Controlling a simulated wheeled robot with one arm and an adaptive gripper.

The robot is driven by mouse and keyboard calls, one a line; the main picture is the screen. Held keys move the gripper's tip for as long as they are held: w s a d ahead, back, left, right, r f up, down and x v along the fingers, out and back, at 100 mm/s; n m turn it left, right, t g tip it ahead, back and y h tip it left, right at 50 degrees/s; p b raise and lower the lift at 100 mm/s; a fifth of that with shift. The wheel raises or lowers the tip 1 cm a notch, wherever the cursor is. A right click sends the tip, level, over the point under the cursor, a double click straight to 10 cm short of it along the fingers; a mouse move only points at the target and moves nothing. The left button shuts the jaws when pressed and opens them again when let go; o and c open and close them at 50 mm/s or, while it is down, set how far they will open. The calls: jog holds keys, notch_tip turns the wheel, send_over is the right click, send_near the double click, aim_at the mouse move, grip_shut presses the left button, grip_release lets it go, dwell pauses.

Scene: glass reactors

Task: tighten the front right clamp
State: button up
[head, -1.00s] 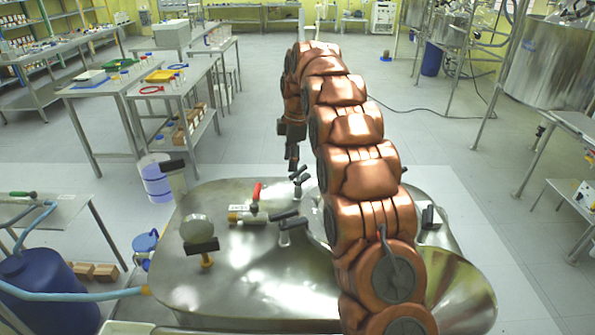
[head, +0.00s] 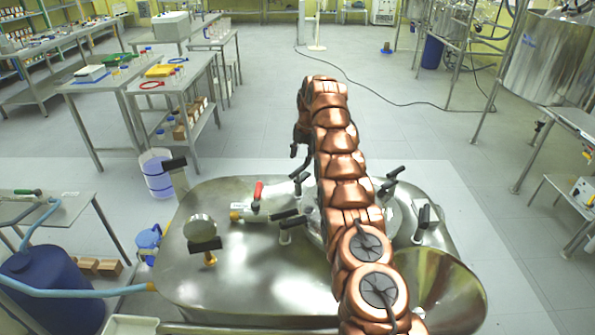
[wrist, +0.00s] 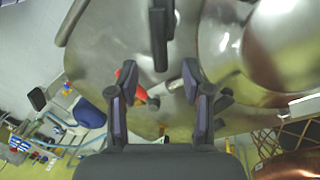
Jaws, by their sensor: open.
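The clamp at the right (head: 425,220) of the steel vessel top (head: 240,280) has a dark handle on an upright post and looks like the front right one. Another dark-handled clamp (head: 390,183) stands behind it, and one (head: 288,225) stands left of my arm. In the wrist view my gripper (wrist: 162,95) is open and empty above the vessel. A dark handle (wrist: 158,35) lies beyond the gap between its fingers; which clamp it belongs to I cannot tell.
A red-handled valve (head: 257,190) and a round gauge (head: 200,229) stand on the left of the vessel top. A steel funnel (head: 440,290) is at front right. A blue drum (head: 50,285) with a hose stands left. Open floor lies beyond the vessel.

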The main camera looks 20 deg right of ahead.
aim_at(298, 169)
jog(key=f, duration=0.1)
jog(key=f+b, duration=0.1)
jog(key=f, duration=0.1)
jog(key=f+b, duration=0.1)
jog(key=f, duration=0.1)
jog(key=shift+w, duration=0.4)
jog(key=shift+w+a+f+p, duration=0.1)
jog(key=shift+w+f+p, duration=0.1)
jog(key=shift+f, duration=0.5)
jog(key=shift+w+a+f+p, duration=0.1)
jog(key=shift+f+p, duration=0.1)
jog(key=shift+f, duration=0.45)
jog(key=shift+a, duration=0.1)
grip_shut()
